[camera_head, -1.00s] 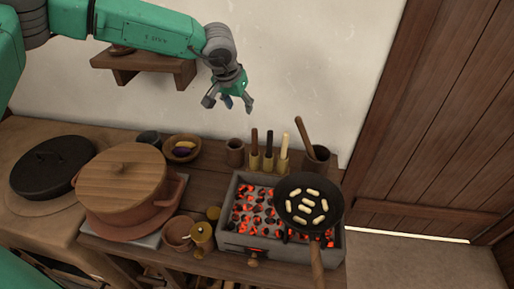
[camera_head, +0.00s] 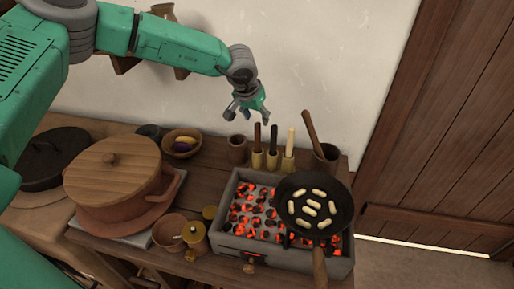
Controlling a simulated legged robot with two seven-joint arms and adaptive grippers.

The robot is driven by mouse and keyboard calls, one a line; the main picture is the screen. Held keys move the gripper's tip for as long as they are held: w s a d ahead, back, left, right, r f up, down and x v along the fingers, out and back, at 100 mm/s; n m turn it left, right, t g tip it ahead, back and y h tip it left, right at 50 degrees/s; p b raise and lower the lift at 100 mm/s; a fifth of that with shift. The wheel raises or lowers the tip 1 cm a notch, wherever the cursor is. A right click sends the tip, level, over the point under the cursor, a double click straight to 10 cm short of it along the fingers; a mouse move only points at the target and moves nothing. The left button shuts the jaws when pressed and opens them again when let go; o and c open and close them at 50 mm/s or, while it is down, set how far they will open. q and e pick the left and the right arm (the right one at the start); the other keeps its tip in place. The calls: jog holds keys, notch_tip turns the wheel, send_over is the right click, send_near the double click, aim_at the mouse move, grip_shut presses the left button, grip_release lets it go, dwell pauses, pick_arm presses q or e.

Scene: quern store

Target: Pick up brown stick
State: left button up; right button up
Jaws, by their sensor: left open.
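A brown stick (camera_head: 257,136) stands upright in a light holder on the wooden table, at the left end of a row of three. A black stick (camera_head: 273,140) and a cream stick (camera_head: 290,139) stand in similar holders to its right. My left gripper (camera_head: 248,116) is open and empty, pointing down. In the picture it is just above and slightly left of the brown stick's top. I cannot tell the exact depth between them. My right gripper is not in view.
A brazier of glowing coals (camera_head: 230,246) with a pan (camera_head: 314,234) of pale pieces stands in front of the sticks. A brown cup (camera_head: 238,143) is left of them, and a cup (camera_head: 327,162) with a longer brown handle (camera_head: 311,132) is right. A lidded pot (camera_head: 112,168) stands left.

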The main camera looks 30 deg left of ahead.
aim_at(258, 125)
pick_arm(q)
jog(key=x, duration=0.3)
jog(key=a+x, duration=0.1)
jog(key=x, duration=0.3)
jog(key=shift+s+a+f+b, duration=0.1)
jog(key=shift+a+f+b, duration=0.1)
jog(key=shift+b, duration=0.2)
jog(key=shift+d+r, duration=0.2)
jog(key=shift+d, duration=0.4)
jog(key=c, duration=0.3)
jog(key=shift+d, duration=0.1)
grip_shut()
